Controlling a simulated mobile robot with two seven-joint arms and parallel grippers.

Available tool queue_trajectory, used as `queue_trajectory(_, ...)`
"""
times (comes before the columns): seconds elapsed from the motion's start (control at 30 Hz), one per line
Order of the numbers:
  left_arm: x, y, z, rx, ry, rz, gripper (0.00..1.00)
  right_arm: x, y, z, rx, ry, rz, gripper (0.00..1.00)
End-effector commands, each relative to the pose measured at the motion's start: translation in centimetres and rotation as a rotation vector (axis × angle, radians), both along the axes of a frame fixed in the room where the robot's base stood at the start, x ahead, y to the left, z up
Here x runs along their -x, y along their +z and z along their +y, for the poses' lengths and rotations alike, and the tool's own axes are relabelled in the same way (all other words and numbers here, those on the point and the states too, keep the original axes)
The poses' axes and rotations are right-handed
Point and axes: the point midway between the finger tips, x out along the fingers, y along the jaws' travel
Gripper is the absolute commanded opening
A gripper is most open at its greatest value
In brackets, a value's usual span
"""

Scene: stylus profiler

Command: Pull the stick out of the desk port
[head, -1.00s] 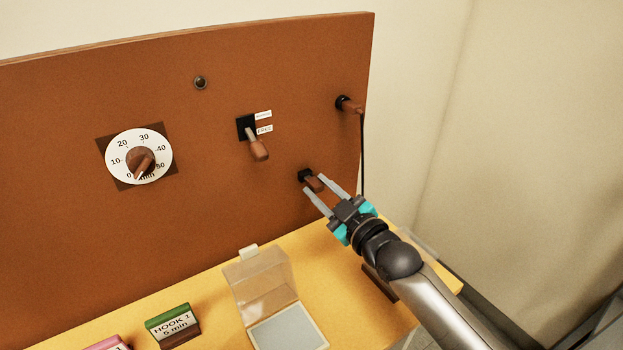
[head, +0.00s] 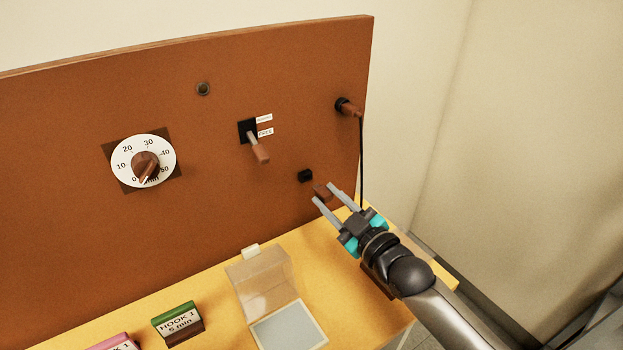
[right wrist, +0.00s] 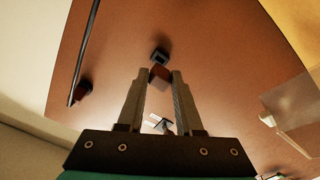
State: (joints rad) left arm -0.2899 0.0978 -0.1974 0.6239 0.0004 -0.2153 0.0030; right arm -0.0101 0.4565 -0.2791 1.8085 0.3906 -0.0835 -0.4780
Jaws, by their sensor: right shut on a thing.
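The stick (head: 321,189) is a small brown block between the fingertips of my right gripper (head: 323,193), which is shut on it. The desk port (head: 305,176) is a small black square socket low on the brown panel. In the head view a strip of panel shows between the port and the stick, so they look apart. In the right wrist view the stick (right wrist: 160,76) sits at the fingertips of the right gripper (right wrist: 160,78), in line with the black port (right wrist: 159,54). My left gripper is not in view.
The brown panel (head: 60,200) also carries a dial (head: 143,162), a lever (head: 260,152) and a corded plug (head: 350,107). A clear-lidded box (head: 289,325) and a green-topped block (head: 177,322) stand on the yellow desk (head: 225,320). Open space lies right of the panel.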

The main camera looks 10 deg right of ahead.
Motion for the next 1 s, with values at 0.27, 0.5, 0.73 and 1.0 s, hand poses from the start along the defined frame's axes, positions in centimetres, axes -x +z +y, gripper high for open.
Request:
queue_trajectory(0.27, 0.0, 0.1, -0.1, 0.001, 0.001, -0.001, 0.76, 0.0, 0.1, 0.0, 0.0, 0.0, 0.0, 0.0)
queue_trajectory(0.5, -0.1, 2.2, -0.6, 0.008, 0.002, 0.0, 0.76, 1.6, 1.4, -0.6, 0.002, -0.001, 0.003, 0.0)
queue_trajectory(0.73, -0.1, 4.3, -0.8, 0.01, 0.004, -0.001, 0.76, 3.5, 2.5, -1.3, 0.002, -0.001, 0.003, 0.0)
queue_trajectory(1.0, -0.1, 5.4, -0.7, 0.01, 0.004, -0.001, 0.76, 4.7, 3.1, -1.7, 0.001, 0.0, 0.0, 0.0)
